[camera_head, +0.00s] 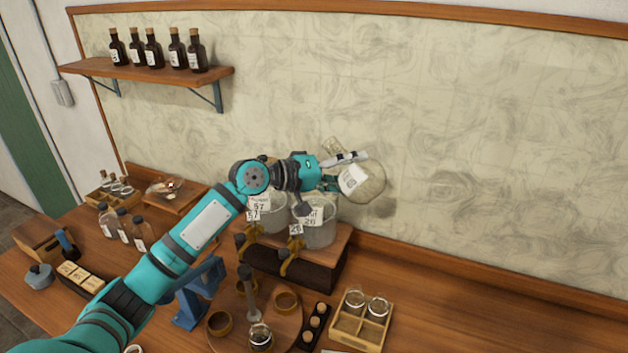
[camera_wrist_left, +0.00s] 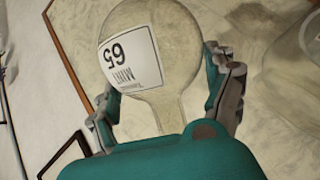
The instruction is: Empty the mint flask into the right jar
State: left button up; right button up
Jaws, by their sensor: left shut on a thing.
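The mint flask (camera_head: 370,188) is a round clear glass flask with a white label. The label reads MINT 65 in the left wrist view (camera_wrist_left: 150,25), where the text is upside down. My left gripper (camera_head: 340,172) is shut on the flask and holds it in the air, above and to the right of the right jar (camera_head: 322,236) in the head view. The flask is tilted, its neck toward the upper left. No liquid can be made out in it. The right jar, labelled 26, stands on a wooden stand beside the left jar (camera_head: 272,222), labelled 57. My right gripper is out of view.
Brass taps (camera_head: 287,262) stick out in front of the stand (camera_head: 325,272). A round wooden tray (camera_head: 285,323) and a divided box with glass jars (camera_head: 345,333) stand in front. Brown bottles (camera_head: 153,52) line the wall shelf. The bench at right is clear.

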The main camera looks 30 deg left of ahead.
pick_arm(q)
jog(key=shift+f+m+y+p, duration=0.2)
jog(key=shift+m+y+p, duration=0.3)
jog(key=shift+m, duration=0.5)
jog(key=shift+w+a+f+m+y+p, duration=0.15)
jog(key=shift+a+f+m+y+p, duration=0.15)
jog(key=shift+a+f+m+y, duration=0.35)
jog(key=m+y+p, duration=0.1)
jog(key=m+p, duration=0.1)
jog(key=a+m+y, duration=0.1)
jog(key=m, duration=0.1)
jog(key=shift+w+y+p, duration=0.25)
jog(key=shift+y+p, duration=0.1)
jog(key=shift+p, duration=0.05)
jog(key=shift+r+m+p, duration=0.1)
jog(key=shift+m+p, duration=0.3)
jog(key=shift+m, duration=0.05)
jog(key=shift+c, duration=0.9)
jog(key=shift+s+d+f+m+t+y, duration=0.1)
jog(key=shift+d+f+m+t+y, duration=0.15)
jog(key=shift+m+y, duration=0.2)
jog(key=shift+a, duration=0.1)
